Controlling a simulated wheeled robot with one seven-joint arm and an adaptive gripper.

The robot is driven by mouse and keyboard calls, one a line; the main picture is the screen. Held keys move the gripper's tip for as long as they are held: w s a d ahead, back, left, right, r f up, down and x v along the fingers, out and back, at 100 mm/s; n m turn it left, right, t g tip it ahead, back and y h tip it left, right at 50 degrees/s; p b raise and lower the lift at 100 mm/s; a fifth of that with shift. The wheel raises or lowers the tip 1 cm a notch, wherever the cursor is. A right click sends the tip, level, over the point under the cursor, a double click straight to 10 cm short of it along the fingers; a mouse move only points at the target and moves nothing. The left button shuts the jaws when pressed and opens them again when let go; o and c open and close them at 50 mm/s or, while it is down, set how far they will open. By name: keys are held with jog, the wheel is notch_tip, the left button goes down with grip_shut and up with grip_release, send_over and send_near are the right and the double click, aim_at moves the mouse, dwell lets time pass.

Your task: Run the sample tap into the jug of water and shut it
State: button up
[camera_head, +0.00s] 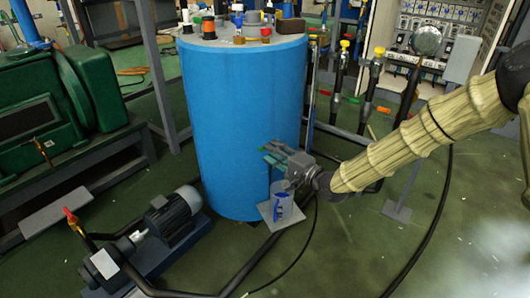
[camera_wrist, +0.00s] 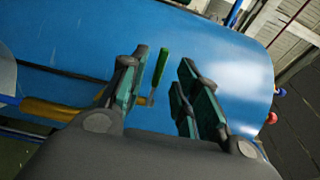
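The sample tap shows in the wrist view as a thin green lever (camera_wrist: 161,67) on a small brass stem beside the blue drum (camera_wrist: 215,60). My gripper (camera_wrist: 160,88) is open, with its two green-padded fingers on either side of the lever. I see no clear contact between them. In the head view my gripper (camera_head: 277,153) is at the lower front of the drum (camera_head: 240,120), and the tap is hidden there. The jug (camera_head: 282,207) is a pale, see-through vessel with blue markings, upright on a small grey plate (camera_head: 267,213) just below my gripper.
Several bottles and caps stand on the drum top (camera_head: 224,39). A pump with a grey motor (camera_head: 172,215) sits at the lower left, near a red-handled valve (camera_head: 71,216). Pipes and a black hose (camera_head: 301,248) cross the floor. Valve posts (camera_head: 372,80) stand behind to the right.

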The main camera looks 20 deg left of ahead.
jog(key=shift+b+x, duration=0.6)
jog(key=shift+x, duration=1.5)
grip_shut()
